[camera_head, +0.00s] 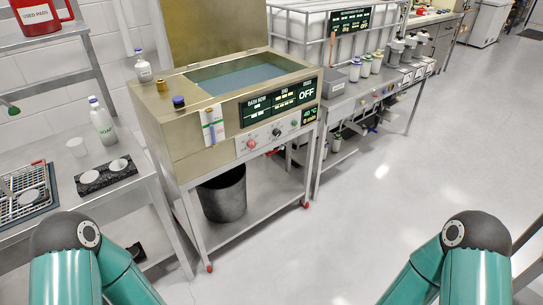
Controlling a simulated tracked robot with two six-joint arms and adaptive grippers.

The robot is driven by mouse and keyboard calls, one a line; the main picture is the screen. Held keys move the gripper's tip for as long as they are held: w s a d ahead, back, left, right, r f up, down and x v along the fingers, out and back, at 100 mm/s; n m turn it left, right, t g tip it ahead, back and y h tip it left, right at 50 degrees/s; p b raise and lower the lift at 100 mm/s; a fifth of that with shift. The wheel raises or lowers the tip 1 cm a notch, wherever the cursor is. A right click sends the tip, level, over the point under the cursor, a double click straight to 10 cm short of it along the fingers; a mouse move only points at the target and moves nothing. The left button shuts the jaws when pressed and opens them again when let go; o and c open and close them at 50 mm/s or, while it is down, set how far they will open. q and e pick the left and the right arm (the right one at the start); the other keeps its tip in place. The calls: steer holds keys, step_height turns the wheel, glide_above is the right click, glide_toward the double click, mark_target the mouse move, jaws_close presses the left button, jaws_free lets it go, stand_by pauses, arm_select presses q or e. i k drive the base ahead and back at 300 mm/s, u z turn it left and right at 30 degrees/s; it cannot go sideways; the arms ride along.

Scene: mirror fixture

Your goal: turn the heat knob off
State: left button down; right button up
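A steel water-bath machine (205,143) stands left of centre with its lid raised and bluish liquid in its basin (240,76). On its front panel are a red round control (251,144), a dark-and-silver knob (276,132) and a green control (294,124). The panel labels are too small to read, so I cannot tell for certain which is the heat knob or where it points. A display (307,89) above reads OFF, and a small readout (309,114) shows green digits. Only my teal arm links show at the bottom left and right; both grippers are out of view.
A black bin (222,196) stands beneath the machine. A bench (340,103) with jars adjoins its right. The floor (400,190) in front is clear.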

mark_target(252, 144)
steer(key=u, duration=0.2)
steer(key=i, duration=0.9)
steer(key=z, duration=0.1)
